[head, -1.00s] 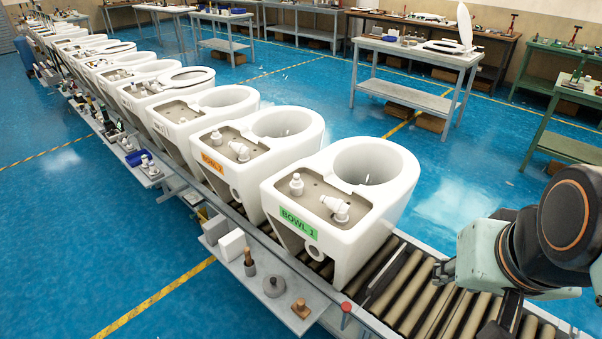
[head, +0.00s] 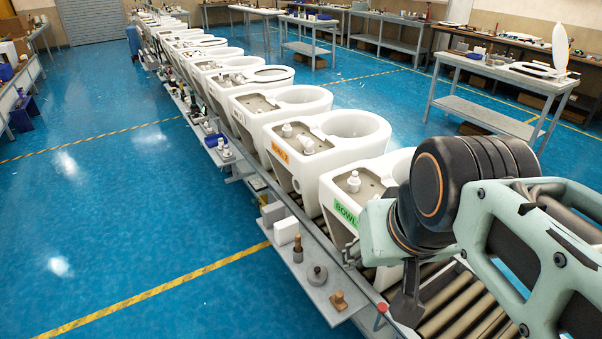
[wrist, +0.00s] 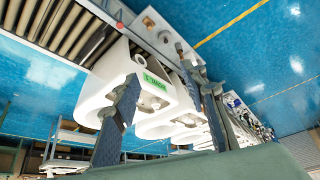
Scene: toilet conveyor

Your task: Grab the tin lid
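The tin lid looks to be the grey round disc with a small knob (head: 317,275), lying on the side shelf (head: 297,258) in front of the conveyor. In the wrist view a small grey round shape (wrist: 164,37), likely the lid, shows beyond the fingertips. My gripper (head: 378,281) is to the right of the lid in the head view, apart from it. In the wrist view my gripper (wrist: 160,76) has its two dark fingers spread wide with nothing held between them.
A wooden block (head: 339,301) and a dark bottle with a brown top (head: 298,248) flank the lid. A white box (head: 286,231) stands behind. A red button post (head: 381,310) and the toilet labelled BOWL 1 (head: 345,203) are near my gripper. Blue floor is open at left.

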